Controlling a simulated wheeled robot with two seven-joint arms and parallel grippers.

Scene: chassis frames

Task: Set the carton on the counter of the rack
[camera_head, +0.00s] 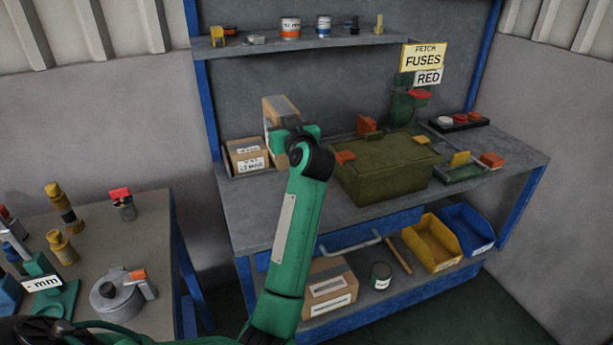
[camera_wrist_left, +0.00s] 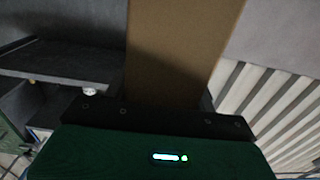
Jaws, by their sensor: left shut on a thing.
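A tall brown carton (camera_head: 281,111) stands upright at the left part of the rack's counter (camera_head: 350,216), partly hidden by my left arm. My left gripper (camera_head: 287,138) is shut on it; my wrist hides the fingers in the head view. The left wrist view shows the carton (camera_wrist_left: 180,45) rising between the dark fingers of the gripper (camera_wrist_left: 165,114). Whether its base touches the counter is hidden. My right gripper is not in view.
A smaller labelled box (camera_head: 246,157) is close left of the carton. An olive case (camera_head: 390,170) is to its right. An upper shelf (camera_head: 300,43) with cans overhangs the back. The counter's front strip is clear. A side table (camera_head: 140,235) with tools stands left.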

